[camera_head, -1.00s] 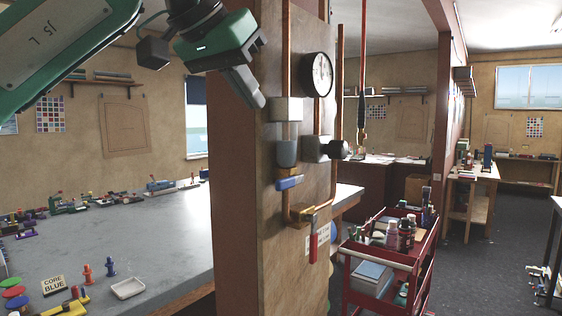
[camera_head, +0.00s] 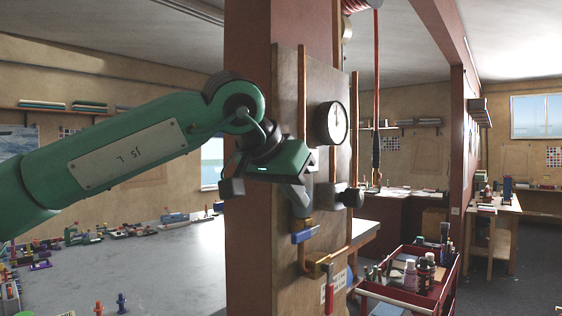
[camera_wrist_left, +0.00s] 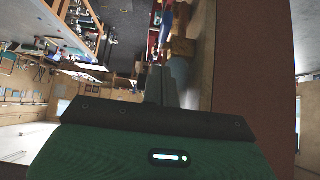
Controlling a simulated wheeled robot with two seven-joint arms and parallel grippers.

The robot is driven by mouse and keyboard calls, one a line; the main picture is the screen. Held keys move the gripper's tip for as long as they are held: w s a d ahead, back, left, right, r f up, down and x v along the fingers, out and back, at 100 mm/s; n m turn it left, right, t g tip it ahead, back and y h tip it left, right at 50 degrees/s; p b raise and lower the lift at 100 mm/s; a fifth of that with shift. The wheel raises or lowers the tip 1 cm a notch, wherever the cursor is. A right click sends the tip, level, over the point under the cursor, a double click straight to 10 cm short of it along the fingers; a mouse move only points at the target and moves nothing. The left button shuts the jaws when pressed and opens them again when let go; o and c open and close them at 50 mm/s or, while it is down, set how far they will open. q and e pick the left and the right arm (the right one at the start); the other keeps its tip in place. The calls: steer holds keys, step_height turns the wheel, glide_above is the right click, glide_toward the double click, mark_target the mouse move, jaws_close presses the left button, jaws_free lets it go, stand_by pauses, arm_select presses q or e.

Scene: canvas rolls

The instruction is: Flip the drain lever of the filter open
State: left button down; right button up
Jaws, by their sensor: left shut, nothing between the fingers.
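The filter hangs on a board on the pillar. Its bluish bowl (camera_wrist_left: 178,70) shows in the left wrist view; in the head view my left gripper covers most of the filter. Below the bowl is a brass fitting (camera_head: 305,224) with a blue lever (camera_head: 304,236) lying roughly level across it. The blue lever also shows near the top of the left wrist view (camera_wrist_left: 168,20). My left gripper (camera_head: 299,197) is shut and empty, pointing down in front of the filter, its tips above the blue lever. I cannot tell whether the fingers touch the bowl. My right gripper is out of view.
A round gauge (camera_head: 330,123) and a dark knob (camera_head: 352,197) sit right of the filter. A red-handled lever (camera_head: 330,298) hangs lower on the copper pipe. A red cart (camera_head: 408,297) stands right of the pillar; a grey worktop (camera_head: 165,265) lies left.

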mark_target(305, 229)
arm_select(q)
steer(key=f, duration=0.3)
steer(key=shift+s+a+f+p, duration=0.15)
steer(key=shift+s+a+p, duration=0.05)
steer(key=shift+p, duration=0.2)
steer(key=shift+w+f, duration=0.1)
steer(key=shift+f, duration=0.05)
steer(key=shift+d, duration=0.1)
